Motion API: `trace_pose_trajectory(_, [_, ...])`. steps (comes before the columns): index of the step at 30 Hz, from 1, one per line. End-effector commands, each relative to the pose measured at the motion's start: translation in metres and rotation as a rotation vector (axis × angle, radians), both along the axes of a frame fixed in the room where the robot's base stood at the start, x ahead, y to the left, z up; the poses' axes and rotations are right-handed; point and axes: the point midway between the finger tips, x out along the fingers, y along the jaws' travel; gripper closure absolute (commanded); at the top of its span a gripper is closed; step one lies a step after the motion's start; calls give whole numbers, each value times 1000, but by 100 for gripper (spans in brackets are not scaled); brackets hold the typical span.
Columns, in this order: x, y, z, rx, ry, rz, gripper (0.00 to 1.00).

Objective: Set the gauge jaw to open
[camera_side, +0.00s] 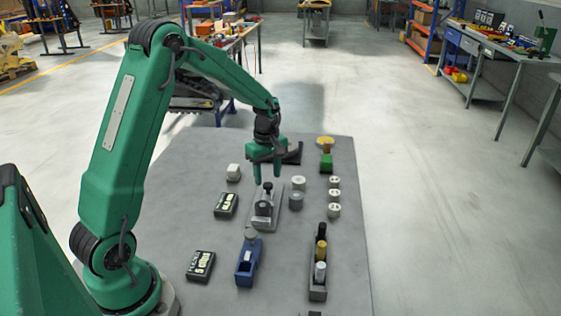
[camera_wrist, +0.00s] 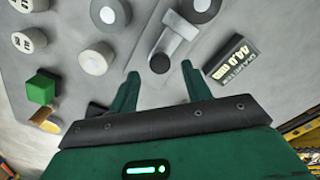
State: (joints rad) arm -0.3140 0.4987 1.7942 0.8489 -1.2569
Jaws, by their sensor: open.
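A grey metal gauge fixture (camera_side: 262,222) stands mid-table, with a dark upright knob (camera_side: 267,187) at its far end. In the wrist view the gauge's pale bar (camera_wrist: 172,42) ends near the round black knob (camera_wrist: 160,63). My gripper (camera_side: 268,179) is open above this end, and its two green fingers reach down on either side of the knob. In the wrist view the knob lies between the fingertips of my gripper (camera_wrist: 160,70); I cannot tell whether they touch it. How far the gauge jaw is open is unclear.
A black display box (camera_side: 227,205) stands left of the gauge, another (camera_side: 201,265) nearer. A blue device (camera_side: 249,262) stands in front. Grey cylinders (camera_side: 296,201), white round pieces (camera_side: 334,196) and a rack of cylinders (camera_side: 318,288) stand right. A green block (camera_side: 326,163) is behind.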

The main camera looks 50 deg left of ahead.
Motion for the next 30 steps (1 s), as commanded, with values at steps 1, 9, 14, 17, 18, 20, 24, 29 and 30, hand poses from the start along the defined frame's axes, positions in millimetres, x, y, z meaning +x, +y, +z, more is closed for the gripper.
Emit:
trace_pose_trajectory(1, [0,0,-7,-1,3,0,52])
trace_pose_trajectory(9, [0,0,-26,0,1,0,52])
trace_pose_trajectory(14, [0,0,-27,0,0,0,52])
trace_pose_trajectory(17, [0,0,-27,0,0,0,52])
trace_pose_trajectory(18, [0,0,-27,0,0,0,52])
trace_pose_trajectory(20, [0,0,-27,0,0,0,61])
trace_pose_trajectory(24, [0,0,-27,0,0,0,89])
trace_pose_trajectory(29, [0,0,-27,0,0,0,100])
trace_pose_trajectory(30, [0,0,-27,0,0,0,100])
